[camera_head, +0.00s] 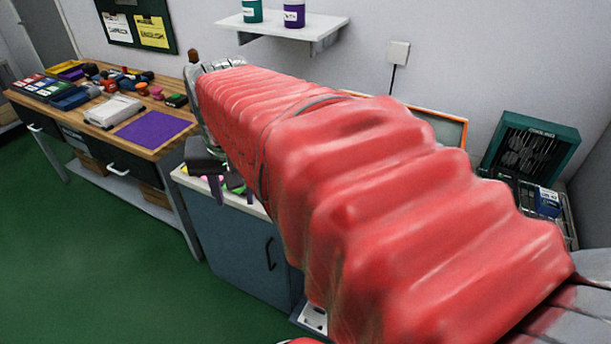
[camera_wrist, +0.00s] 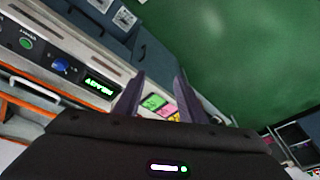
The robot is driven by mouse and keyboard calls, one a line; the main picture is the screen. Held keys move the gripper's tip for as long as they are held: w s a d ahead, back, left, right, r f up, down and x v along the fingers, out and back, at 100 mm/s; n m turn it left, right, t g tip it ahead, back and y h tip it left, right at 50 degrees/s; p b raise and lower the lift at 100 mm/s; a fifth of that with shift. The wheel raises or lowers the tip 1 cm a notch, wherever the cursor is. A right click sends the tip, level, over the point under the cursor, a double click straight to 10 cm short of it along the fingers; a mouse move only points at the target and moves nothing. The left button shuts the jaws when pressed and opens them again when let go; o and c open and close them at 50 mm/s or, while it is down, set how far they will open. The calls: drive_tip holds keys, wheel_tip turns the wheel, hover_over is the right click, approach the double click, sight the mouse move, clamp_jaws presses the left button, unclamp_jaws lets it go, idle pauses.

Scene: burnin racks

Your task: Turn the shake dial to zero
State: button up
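In the wrist view a pale control panel (camera_wrist: 82,55) runs slantwise at the left. It carries a blue dial (camera_wrist: 60,66), a round green button (camera_wrist: 26,43) and a lit display (camera_wrist: 99,88) with green characters. The blue dial looks like the shake dial; its label and exact setting are too small to read. My gripper (camera_wrist: 159,75) has its two dark purple fingers apart, with nothing between them. The dial lies to the left of the fingers, not touched. In the head view my gripper (camera_head: 232,191) hangs over the blue cabinet's top, and my red-sleeved arm hides the panel.
A blue cabinet (camera_head: 238,250) stands under my gripper. Pink, green and yellow pieces (camera_wrist: 157,103) show beyond my fingers. A wooden workbench (camera_head: 165,142) with a purple mat (camera_head: 151,131) is at left. A green case (camera_head: 527,148) stands at right. The green floor (camera_head: 95,270) is clear.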

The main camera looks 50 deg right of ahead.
drive_tip(key=s+d+f+m+g, duration=0.1)
drive_tip(key=s+d+m, duration=0.2)
drive_tip(key=d, duration=0.6)
drive_tip(key=s+d+f+m+g+y, duration=0.1)
drive_tip(key=s+d+m, duration=0.3)
drive_tip(key=d, duration=0.6)
drive_tip(key=s+d+f+m+g+y, duration=0.1)
drive_tip(key=s+d+f+m, duration=0.1)
drive_tip(key=d+m, duration=0.5)
drive_tip(key=s+d, duration=0.1)
drive_tip(key=d, duration=0.2)
drive_tip(key=shift+s+g, duration=0.3)
drive_tip(key=shift+s, duration=0.1)
drive_tip(key=shift+f, duration=0.25)
drive_tip(key=f, duration=1.3)
drive_tip(key=shift+s+a+f, duration=0.25)
drive_tip(key=shift+s, duration=0.15)
drive_tip(key=shift+c, duration=0.3)
drive_tip(key=c, duration=0.6)
drive_tip(key=shift+a, duration=0.3)
drive_tip(key=shift+c, duration=0.5)
drive_tip(key=shift+d, duration=0.25)
